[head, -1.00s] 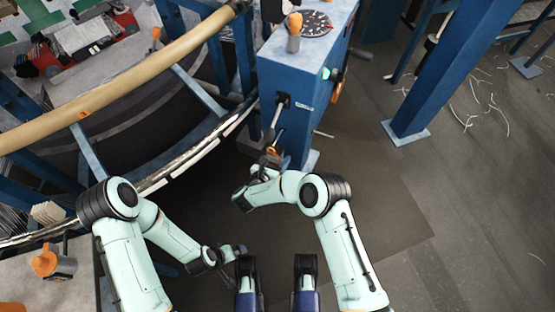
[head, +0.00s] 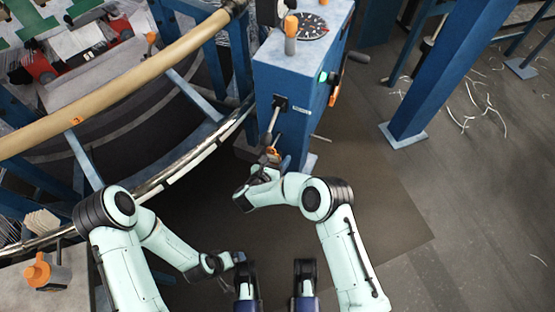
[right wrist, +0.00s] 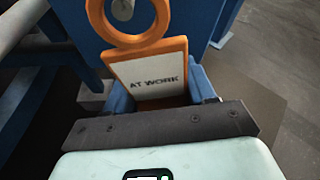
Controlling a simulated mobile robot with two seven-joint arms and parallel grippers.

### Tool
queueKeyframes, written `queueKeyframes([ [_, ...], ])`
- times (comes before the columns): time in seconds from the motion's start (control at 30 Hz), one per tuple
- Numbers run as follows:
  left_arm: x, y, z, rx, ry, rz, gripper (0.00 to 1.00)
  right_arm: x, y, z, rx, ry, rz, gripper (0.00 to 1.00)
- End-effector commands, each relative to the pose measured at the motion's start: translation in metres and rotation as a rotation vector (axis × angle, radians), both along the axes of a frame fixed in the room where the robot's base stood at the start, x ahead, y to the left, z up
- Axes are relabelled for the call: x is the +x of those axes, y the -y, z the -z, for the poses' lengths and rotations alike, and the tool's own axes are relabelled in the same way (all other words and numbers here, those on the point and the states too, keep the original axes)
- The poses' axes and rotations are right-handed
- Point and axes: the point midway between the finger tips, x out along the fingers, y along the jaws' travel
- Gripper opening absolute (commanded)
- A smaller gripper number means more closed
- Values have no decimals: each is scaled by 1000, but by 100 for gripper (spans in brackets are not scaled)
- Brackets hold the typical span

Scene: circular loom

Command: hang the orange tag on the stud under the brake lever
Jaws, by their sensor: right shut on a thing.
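The orange tag (right wrist: 148,72) has a pale face reading "AT WORK" and a ring at its top. In the right wrist view the ring lies in front of the blue post, and a pale round stud end (right wrist: 122,9) shows through its opening. I cannot tell whether the ring is around the stud or only before it. My right gripper (head: 266,160) is shut on the tag's lower part, close to the post front, below the brake lever (head: 274,120). In the head view the tag is a small orange patch (head: 272,151). My left gripper (head: 238,257) is low and away; its jaws are unclear.
The blue post (head: 290,78) carries a dial (head: 312,26), an orange-topped handle (head: 291,35) and a green lamp (head: 322,77). The loom's curved rail (head: 190,158) runs at left. A blue column (head: 440,70) stands at right. Floor between is open.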

Motion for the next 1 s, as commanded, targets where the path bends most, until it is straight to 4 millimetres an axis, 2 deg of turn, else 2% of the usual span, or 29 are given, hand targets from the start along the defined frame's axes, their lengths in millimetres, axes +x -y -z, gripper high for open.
queueKeyframes([
  [0.87, 0, 0, 6, 0, -2, 0, 100, 3, 2, 6, 0, -4, 0, 18],
  [0.9, 0, 0, 6, 0, -2, 0, 100, 3, 2, 6, -1, -4, 0, 61],
  [0.97, 0, 0, 6, 0, -2, 0, 100, 3, 2, 6, -1, -4, 0, 81],
  [1.0, 0, 0, 6, 0, -2, 0, 100, 3, 2, 6, -1, -4, 0, 84],
])
